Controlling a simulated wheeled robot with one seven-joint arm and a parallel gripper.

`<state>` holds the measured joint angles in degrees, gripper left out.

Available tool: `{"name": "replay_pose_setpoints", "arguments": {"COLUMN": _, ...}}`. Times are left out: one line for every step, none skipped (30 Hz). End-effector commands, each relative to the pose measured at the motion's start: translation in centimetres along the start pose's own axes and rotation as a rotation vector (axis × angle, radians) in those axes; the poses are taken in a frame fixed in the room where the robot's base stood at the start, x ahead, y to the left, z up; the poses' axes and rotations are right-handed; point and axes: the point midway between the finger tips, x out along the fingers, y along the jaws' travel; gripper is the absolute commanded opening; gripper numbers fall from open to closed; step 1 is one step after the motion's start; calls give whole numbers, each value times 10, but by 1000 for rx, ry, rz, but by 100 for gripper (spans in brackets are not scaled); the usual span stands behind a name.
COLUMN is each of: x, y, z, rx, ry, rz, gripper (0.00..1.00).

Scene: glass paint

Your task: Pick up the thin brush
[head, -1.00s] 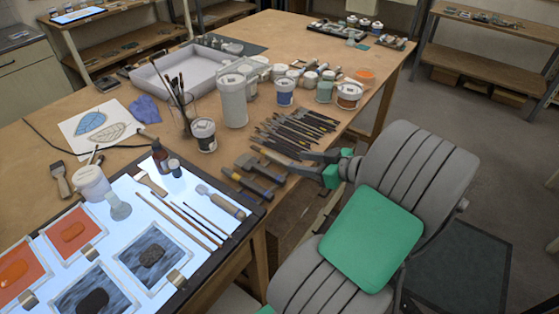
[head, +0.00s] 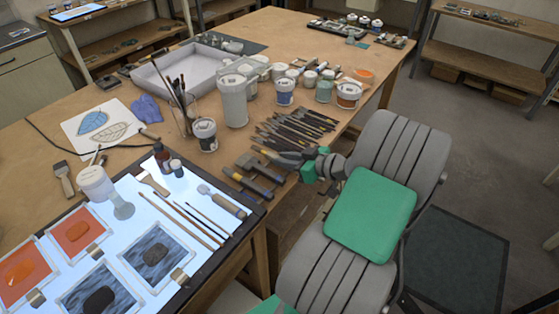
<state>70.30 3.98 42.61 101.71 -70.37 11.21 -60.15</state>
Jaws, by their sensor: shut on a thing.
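My gripper (head: 288,159) reaches in from the right over the table's front edge. Its grey fingers are low at the near end of a row of slim dark-handled tools (head: 297,128). It is shut on a slim tool there; the fingers and the neighbouring tools hide which one, and I cannot tell if it is lifted. Two slim brushes or sticks (head: 206,218) lie side by side on the lit panel, apart from my gripper. More long thin brushes stand upright in a jar (head: 183,105) further back.
A tall white canister (head: 233,101) and several paint pots (head: 285,92) stand behind the tool row. The lit panel (head: 150,208) holds painted glass squares. Bare tabletop (head: 30,150) shows at the left.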

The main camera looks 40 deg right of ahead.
Motion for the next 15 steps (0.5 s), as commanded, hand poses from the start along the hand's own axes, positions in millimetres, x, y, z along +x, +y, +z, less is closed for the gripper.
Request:
{"name": "replay_pose_setpoints", "arguments": {"x": 0, "y": 0, "z": 0, "rx": 0, "ry": 0, "rz": 0, "gripper": 12}}
{"name": "replay_pose_setpoints", "arguments": {"x": 0, "y": 0, "z": 0, "rx": 0, "ry": 0, "rz": 0, "gripper": 9}}
{"name": "replay_pose_setpoints", "arguments": {"x": 0, "y": 0, "z": 0, "rx": 0, "ry": 0, "rz": 0, "gripper": 6}}
{"name": "replay_pose_setpoints", "arguments": {"x": 0, "y": 0, "z": 0, "rx": 0, "ry": 0, "rz": 0, "gripper": 4}}
{"name": "replay_pose_setpoints", "arguments": {"x": 0, "y": 0, "z": 0, "rx": 0, "ry": 0, "rz": 0, "gripper": 1}}
{"name": "replay_pose_setpoints", "arguments": {"x": 0, "y": 0, "z": 0, "rx": 0, "ry": 0, "rz": 0, "gripper": 0}}
{"name": "replay_pose_setpoints", "arguments": {"x": 0, "y": 0, "z": 0, "rx": 0, "ry": 0, "rz": 0, "gripper": 0}}
{"name": "replay_pose_setpoints", "arguments": {"x": 0, "y": 0, "z": 0, "rx": 0, "ry": 0, "rz": 0, "gripper": 0}}
{"name": "replay_pose_setpoints", "arguments": {"x": 0, "y": 0, "z": 0, "rx": 0, "ry": 0, "rz": 0, "gripper": 0}}
{"name": "replay_pose_setpoints", "arguments": {"x": 0, "y": 0, "z": 0, "rx": 0, "ry": 0, "rz": 0, "gripper": 0}}
{"name": "replay_pose_setpoints", "arguments": {"x": 0, "y": 0, "z": 0, "rx": 0, "ry": 0, "rz": 0, "gripper": 0}}
{"name": "replay_pose_setpoints", "arguments": {"x": 0, "y": 0, "z": 0, "rx": 0, "ry": 0, "rz": 0, "gripper": 0}}
{"name": "replay_pose_setpoints", "arguments": {"x": 0, "y": 0, "z": 0, "rx": 0, "ry": 0, "rz": 0, "gripper": 0}}
{"name": "replay_pose_setpoints", "arguments": {"x": 0, "y": 0, "z": 0, "rx": 0, "ry": 0, "rz": 0, "gripper": 0}}
{"name": "replay_pose_setpoints", "arguments": {"x": 0, "y": 0, "z": 0, "rx": 0, "ry": 0, "rz": 0, "gripper": 0}}
